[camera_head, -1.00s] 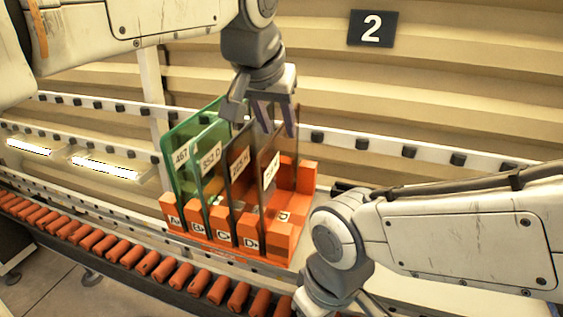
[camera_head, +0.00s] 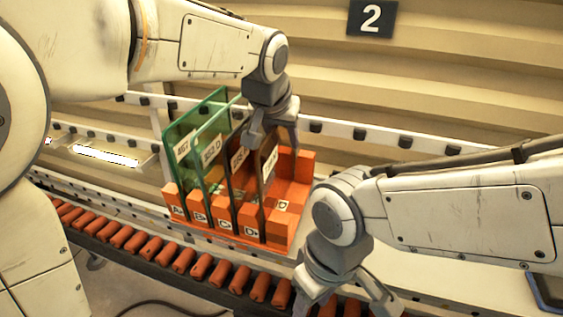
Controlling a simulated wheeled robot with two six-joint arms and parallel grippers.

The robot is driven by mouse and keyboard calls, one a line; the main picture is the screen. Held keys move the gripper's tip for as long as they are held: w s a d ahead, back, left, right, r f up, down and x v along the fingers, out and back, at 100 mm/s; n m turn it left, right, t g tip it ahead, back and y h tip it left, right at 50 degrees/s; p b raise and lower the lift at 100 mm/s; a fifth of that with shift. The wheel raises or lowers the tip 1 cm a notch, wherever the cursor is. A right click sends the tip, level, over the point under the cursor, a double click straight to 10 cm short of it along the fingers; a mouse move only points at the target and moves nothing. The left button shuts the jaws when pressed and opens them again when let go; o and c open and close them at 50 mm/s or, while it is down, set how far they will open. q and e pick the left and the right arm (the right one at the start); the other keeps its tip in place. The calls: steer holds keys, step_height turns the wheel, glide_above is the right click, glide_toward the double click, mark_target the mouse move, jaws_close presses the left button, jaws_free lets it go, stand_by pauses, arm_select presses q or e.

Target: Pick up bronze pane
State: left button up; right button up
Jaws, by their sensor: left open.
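Upright panes stand in an orange slotted rack (camera_head: 218,228) with slots labelled A to D. Two panes at the left are green: one in slot A (camera_head: 184,170) and one in slot B (camera_head: 207,170). Two brownish, bronze-toned panes stand in slot C (camera_head: 237,178) and slot D (camera_head: 268,182), each with a white label. Which of these is the bronze pane I cannot tell for certain. My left gripper (camera_head: 273,140) is open at their top edges and partly hides them; I cannot tell whether it touches glass. My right gripper (camera_head: 345,302) appears open and empty at the bottom.
An orange roller conveyor (camera_head: 170,258) runs along the front of the rack. A white rail with dark rollers (camera_head: 385,139) runs behind it. My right forearm fills the space right of the rack.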

arm_select(q)
steer(key=shift+f, duration=0.1)
jaws_close()
stand_by(1.2)
stand_by(0.4)
